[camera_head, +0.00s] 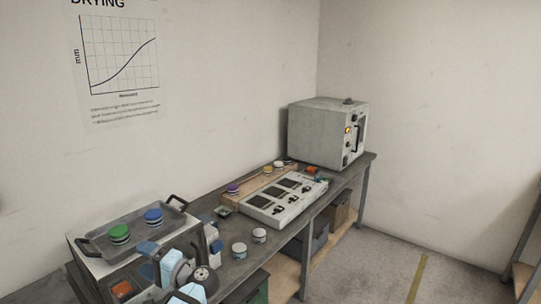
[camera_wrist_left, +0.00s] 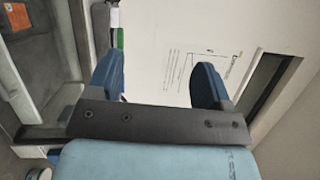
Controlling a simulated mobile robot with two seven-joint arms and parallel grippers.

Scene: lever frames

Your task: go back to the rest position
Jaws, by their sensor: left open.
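My left gripper (camera_head: 181,240) is low in the head view, beside the tray at the left end of the bench. Its light blue and white arm parts cover some of the bench's near left end. In the left wrist view the two dark blue fingers of the left gripper (camera_wrist_left: 156,80) stand apart with nothing between them. A pale wall with a printed chart shows beyond them. My right gripper is not in view.
A metal tray (camera_head: 104,243) holds a green-lidded jar (camera_head: 119,234) and a blue-lidded jar (camera_head: 153,216). Two pale jars stand right of my gripper on the bench (camera_head: 226,267). Farther along are a meter panel (camera_head: 262,216) and a grey oven (camera_head: 318,133). Open floor lies right.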

